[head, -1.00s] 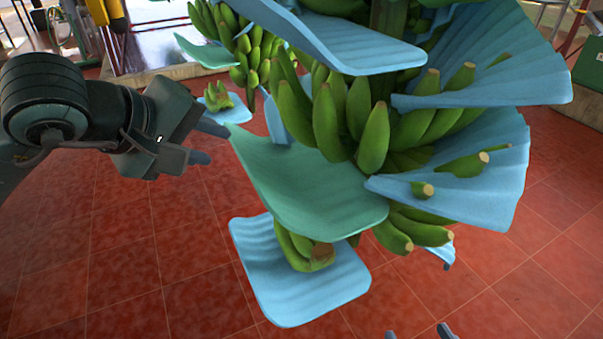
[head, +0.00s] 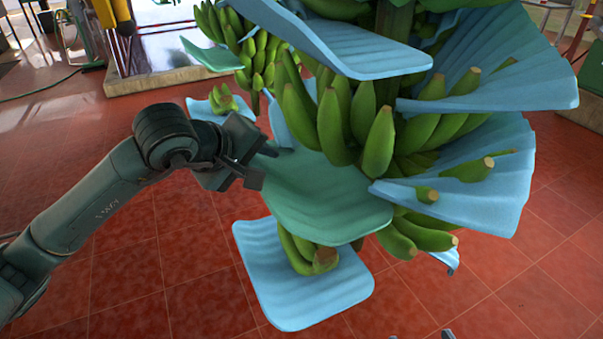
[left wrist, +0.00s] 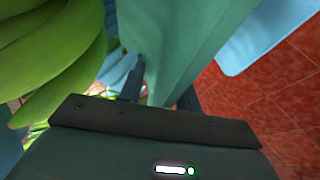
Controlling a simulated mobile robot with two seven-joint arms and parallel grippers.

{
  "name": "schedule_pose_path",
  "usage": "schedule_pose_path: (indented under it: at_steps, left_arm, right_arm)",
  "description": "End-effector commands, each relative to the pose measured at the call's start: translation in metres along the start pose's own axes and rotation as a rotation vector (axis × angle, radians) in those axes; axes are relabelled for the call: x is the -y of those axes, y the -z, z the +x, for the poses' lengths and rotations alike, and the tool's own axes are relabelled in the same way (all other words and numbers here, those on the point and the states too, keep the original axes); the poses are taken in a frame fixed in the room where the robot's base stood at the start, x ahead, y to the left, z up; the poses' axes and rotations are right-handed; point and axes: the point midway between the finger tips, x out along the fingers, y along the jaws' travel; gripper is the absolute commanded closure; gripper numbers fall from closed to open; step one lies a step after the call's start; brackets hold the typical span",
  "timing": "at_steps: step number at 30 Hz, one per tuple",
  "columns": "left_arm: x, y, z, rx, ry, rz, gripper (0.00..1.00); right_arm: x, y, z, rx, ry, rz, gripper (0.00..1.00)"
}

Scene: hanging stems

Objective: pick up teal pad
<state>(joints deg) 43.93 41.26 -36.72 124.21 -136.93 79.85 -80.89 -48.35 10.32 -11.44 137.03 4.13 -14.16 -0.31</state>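The teal pad (head: 325,205) hangs among the green bananas in the middle of the head view, its left edge near my left gripper (head: 266,164). The left gripper is at that edge, with one finger showing over the pad's upper side. In the left wrist view, the teal pad (left wrist: 185,40) runs down between the two separated fingers of the left gripper (left wrist: 162,88). The fingers look open around the pad's edge; a firm grip is not visible. Only the two spread fingertips of my right gripper (head: 420,336) show at the bottom edge of the head view, apart and empty.
Several blue pads surround the bunch; one (head: 300,285) lies below the teal pad and another (head: 340,45) above it. Green bananas (head: 350,125) stand close over the teal pad. A second bunch (head: 255,60) hangs behind.

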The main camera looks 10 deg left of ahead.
Motion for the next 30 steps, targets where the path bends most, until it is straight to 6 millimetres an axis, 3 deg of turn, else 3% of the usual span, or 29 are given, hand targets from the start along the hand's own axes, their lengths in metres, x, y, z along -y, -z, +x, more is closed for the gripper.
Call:
schedule_pose_path:
  at_steps: [4, 16, 30]
  left_arm:
    - [0.0, 0.0, -0.0002, 0.0, 0.0, 0.0, 0.68]
    - [0.0, 0.0001, -0.0006, 0.0, 0.0, -0.001, 1.0]
    - [-0.0028, 0.0047, -0.0045, -0.001, 0.0, -0.001, 1.0]
  right_arm:
    - [0.0001, -0.0002, 0.0001, 0.001, 0.0, 0.0, 0.27]
    - [0.0004, -0.0001, 0.0002, 0.001, 0.001, 0.0, 0.27]
    - [0.0009, 0.0019, -0.0003, 0.001, 0.002, 0.002, 0.27]
